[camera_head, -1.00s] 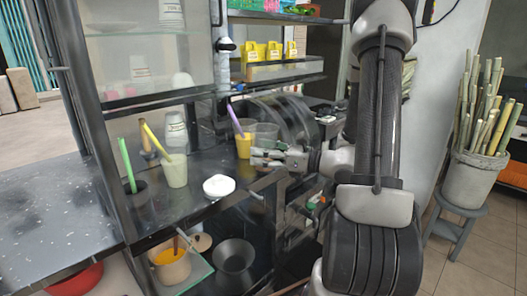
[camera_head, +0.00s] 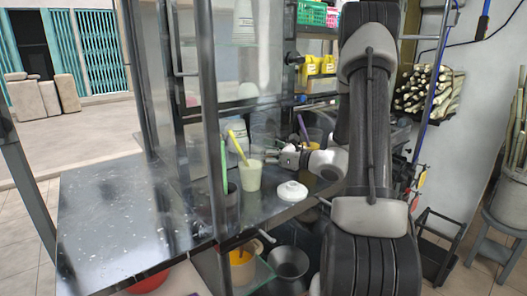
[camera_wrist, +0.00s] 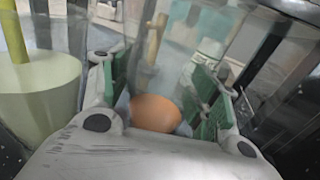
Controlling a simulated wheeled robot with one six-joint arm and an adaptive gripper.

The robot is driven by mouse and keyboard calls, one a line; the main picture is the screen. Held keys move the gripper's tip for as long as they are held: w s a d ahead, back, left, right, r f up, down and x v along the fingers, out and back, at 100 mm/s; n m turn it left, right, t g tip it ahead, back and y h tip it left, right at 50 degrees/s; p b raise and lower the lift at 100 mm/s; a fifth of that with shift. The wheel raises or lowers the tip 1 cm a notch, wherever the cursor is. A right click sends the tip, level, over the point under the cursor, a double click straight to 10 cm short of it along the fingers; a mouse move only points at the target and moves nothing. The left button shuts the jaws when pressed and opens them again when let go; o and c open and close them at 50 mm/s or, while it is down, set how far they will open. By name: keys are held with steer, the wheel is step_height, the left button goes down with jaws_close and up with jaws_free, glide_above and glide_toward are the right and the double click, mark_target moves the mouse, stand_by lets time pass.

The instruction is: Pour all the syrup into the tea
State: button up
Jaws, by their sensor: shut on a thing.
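My gripper (camera_head: 282,158) reaches left over the dark counter, just right of a pale green cup (camera_head: 250,175) with a yellow straw. In the wrist view its green-padded fingers (camera_wrist: 160,95) are shut on a clear container (camera_wrist: 178,65). A rounded orange-brown patch, perhaps syrup, shows low between the fingers. The pale green cup (camera_wrist: 40,95) stands upright at the left of the wrist view, apart from the fingers. I cannot tell which cup holds the tea.
A white round lidded dish (camera_head: 291,191) sits near the counter edge. A green straw (camera_head: 223,165) stands in a dark cup at the left. Metal posts and glass panes border the counter. A speckled black table (camera_head: 110,225) at the left is bare.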

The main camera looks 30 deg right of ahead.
mark_target(263, 127)
steer(key=shift+f+n, duration=0.3)
steer(key=shift+n, duration=0.3)
steer(key=shift+r+n, duration=0.85)
steer(key=shift+n, duration=0.25)
steer(key=shift+w+d+r+n+y, duration=0.1)
steer(key=shift+d+r+n+y, duration=0.1)
steer(key=shift+r+n, duration=0.4)
steer(key=shift+w+d+r+n+y, duration=0.15)
steer(key=shift+r+n, duration=0.25)
steer(key=shift+r, duration=0.4)
steer(key=r+n, duration=0.1)
steer(key=n, duration=0.1)
steer(key=r+n, duration=0.1)
steer(key=r+n+y, duration=0.1)
steer(key=n, duration=0.1)
steer(key=shift+s+a+r+n, duration=0.3)
steer(key=shift+s+a, duration=0.05)
steer(key=shift+a, duration=0.05)
steer(key=shift+s+a+r+n, duration=0.15)
steer(key=shift+r+n, duration=0.2)
steer(key=shift+n, duration=0.55)
steer(key=shift+s+a+f+n+y, duration=0.15)
steer(key=shift+a+n+y, duration=0.1)
steer(key=shift+n, duration=0.65)
steer(key=shift+r+n, duration=0.65)
steer(key=shift+n, duration=0.25)
steer(key=shift+s+a+r+n, duration=0.15)
steer(key=shift+r+n, duration=0.1)
steer(key=shift+n, duration=0.25)
